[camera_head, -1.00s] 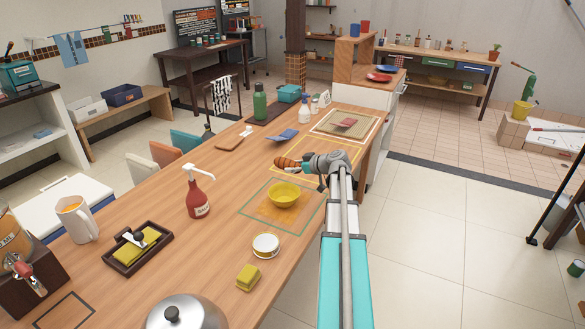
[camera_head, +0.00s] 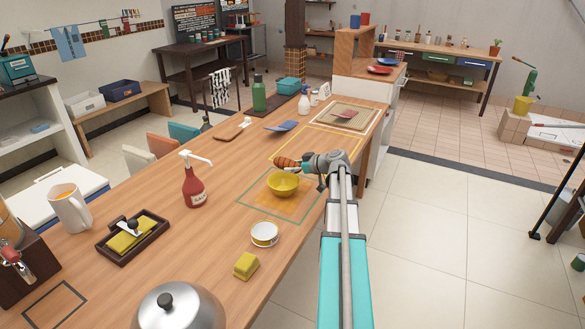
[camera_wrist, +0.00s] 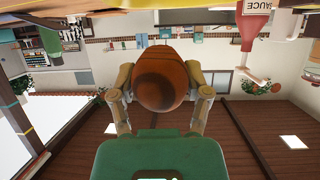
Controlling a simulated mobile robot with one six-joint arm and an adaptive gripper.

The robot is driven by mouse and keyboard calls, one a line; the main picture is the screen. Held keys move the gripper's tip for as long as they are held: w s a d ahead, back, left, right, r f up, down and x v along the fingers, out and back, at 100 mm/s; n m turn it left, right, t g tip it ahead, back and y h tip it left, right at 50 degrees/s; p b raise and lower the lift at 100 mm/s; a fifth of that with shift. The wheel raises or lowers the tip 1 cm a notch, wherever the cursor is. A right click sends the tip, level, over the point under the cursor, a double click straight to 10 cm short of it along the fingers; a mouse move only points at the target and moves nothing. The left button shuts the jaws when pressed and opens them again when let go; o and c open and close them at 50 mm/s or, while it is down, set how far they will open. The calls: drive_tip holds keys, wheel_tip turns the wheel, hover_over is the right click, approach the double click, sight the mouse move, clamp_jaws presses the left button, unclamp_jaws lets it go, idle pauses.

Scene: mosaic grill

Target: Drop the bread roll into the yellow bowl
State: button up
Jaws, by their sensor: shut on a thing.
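The bread roll (camera_head: 287,162) is brown and banded in the head view. My gripper (camera_head: 305,166) is shut on it. In the wrist view the roll (camera_wrist: 164,80) sits between the two fingers of my gripper (camera_wrist: 163,92), with its near end facing the camera. The yellow bowl (camera_head: 283,187) stands on a green-edged square on the wooden table. In the head view the roll appears just beyond the bowl's far rim; its height above the table is hard to judge. The bowl looks empty where its inside shows.
A red sauce pump bottle (camera_head: 194,186) stands left of the bowl. A white round tin (camera_head: 264,233) and a yellow sponge (camera_head: 246,265) lie nearer the front. A blue cloth-like item (camera_head: 282,127) and a beige mat (camera_head: 345,116) lie farther back on the table (camera_head: 175,240).

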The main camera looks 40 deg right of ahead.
drive_tip(key=o, duration=1.2)
idle(0.3)
